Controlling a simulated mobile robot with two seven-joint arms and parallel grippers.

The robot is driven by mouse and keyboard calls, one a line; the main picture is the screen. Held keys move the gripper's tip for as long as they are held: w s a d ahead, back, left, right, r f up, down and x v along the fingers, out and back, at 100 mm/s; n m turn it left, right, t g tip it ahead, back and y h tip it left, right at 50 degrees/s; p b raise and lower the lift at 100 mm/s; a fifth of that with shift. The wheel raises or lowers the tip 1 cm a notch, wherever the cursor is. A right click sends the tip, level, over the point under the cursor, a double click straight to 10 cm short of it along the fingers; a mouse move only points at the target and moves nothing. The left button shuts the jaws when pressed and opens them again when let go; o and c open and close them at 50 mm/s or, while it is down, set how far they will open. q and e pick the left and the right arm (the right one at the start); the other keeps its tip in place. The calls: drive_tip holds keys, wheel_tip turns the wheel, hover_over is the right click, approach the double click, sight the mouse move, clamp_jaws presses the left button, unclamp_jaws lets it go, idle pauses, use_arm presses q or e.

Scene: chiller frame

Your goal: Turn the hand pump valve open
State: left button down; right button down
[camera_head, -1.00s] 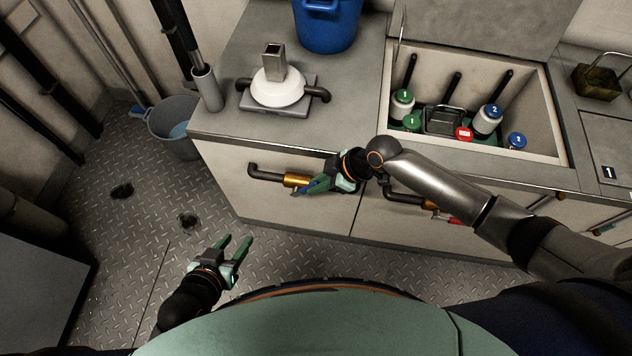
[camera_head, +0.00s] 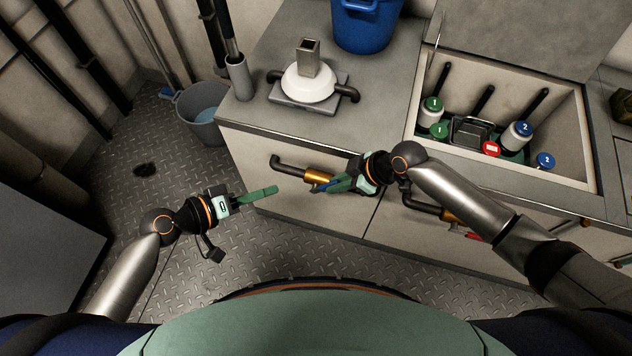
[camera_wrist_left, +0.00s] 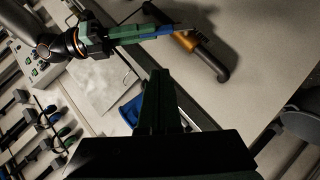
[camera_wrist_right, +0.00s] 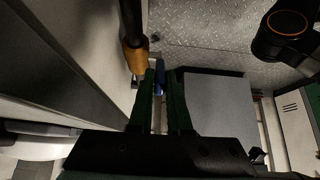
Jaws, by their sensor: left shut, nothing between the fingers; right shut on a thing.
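A brass valve (camera_head: 318,176) sits on a dark bent pipe at the front of the left cabinet. Its blue lever (camera_head: 322,187) is partly hidden by my right gripper (camera_head: 334,185), which is shut on it. In the right wrist view the lever (camera_wrist_right: 158,84) shows between the green fingers, beside the brass body (camera_wrist_right: 134,58). The left wrist view also shows the valve (camera_wrist_left: 187,41) and my right gripper reaching it. My left gripper (camera_head: 273,190) is shut and empty, left of the valve and apart from it.
A second brass valve (camera_head: 449,215) with a red handle (camera_head: 474,236) is to the right, partly behind my right arm. A white dome (camera_head: 308,85) stands on the counter (camera_head: 262,53). A grey bucket (camera_head: 203,112) stands on the floor at left. The floor before the cabinet is clear.

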drive_tip(key=shift+a, duration=0.1)
drive_tip(key=shift+r, duration=0.1)
use_arm(q)
drive_tip(key=s+d+x, duration=0.1)
drive_tip(key=s+x, duration=0.1)
drive_tip(key=x, duration=1)
drive_tip(key=shift+w+d+f, duration=0.2)
drive_tip(key=shift+d, duration=0.25)
